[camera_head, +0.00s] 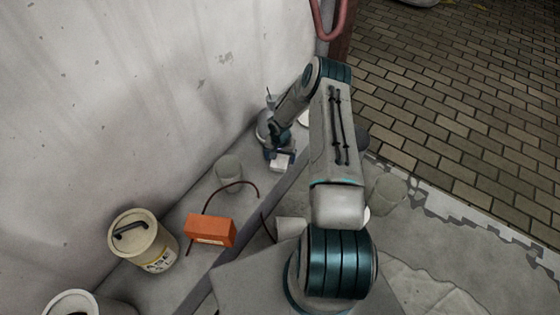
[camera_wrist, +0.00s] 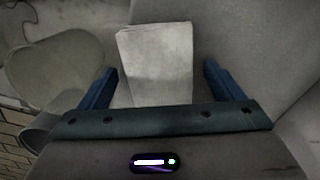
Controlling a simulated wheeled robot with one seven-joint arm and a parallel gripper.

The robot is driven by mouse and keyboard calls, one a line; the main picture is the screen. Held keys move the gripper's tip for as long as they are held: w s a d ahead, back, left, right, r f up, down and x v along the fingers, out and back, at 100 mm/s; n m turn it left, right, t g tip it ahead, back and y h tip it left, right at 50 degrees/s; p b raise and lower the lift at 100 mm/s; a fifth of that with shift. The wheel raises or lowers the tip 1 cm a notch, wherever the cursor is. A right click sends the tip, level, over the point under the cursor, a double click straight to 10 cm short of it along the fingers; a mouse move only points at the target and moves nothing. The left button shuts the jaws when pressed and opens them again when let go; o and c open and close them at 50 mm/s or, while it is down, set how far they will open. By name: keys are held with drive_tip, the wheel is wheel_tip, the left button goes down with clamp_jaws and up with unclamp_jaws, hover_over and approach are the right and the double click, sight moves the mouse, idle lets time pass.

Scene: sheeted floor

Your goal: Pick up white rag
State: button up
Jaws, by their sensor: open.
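The white rag (camera_wrist: 156,55) is a folded, pale rectangle lying flat in the middle of the wrist view. It also shows as a small white patch in the head view (camera_head: 281,162), on the narrow ledge by the wall. My gripper (camera_wrist: 158,78) is open, with one blue finger on each side of the rag. The rag's near end reaches between the fingers, and gaps show on both sides. In the head view my gripper (camera_head: 280,155) is small and far, right at the rag. I cannot tell the height between the fingers and the ledge.
The wall closes off the left. A round grey object (camera_wrist: 55,70) lies left of the rag.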

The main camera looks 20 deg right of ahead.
sight(282, 159)
drive_tip(key=c, duration=1.2)
drive_tip(key=shift+o, duration=0.2)
drive_tip(key=shift+r, duration=0.5)
drive_tip(key=r, duration=0.1)
drive_tip(key=r+p, duration=0.2)
drive_tip(key=r, duration=0.1)
drive_tip(key=shift+s+d, duration=0.2)
drive_tip(key=shift+d, duration=0.1)
drive_tip(key=s+d+r+p, duration=0.2)
drive_tip(key=s+d+r, duration=0.4)
drive_tip(key=s+d, duration=0.1)
drive_tip(key=shift+s+d+p, duration=0.2)
drive_tip(key=shift+d+p, duration=0.1)
drive_tip(key=shift+d, duration=0.25)
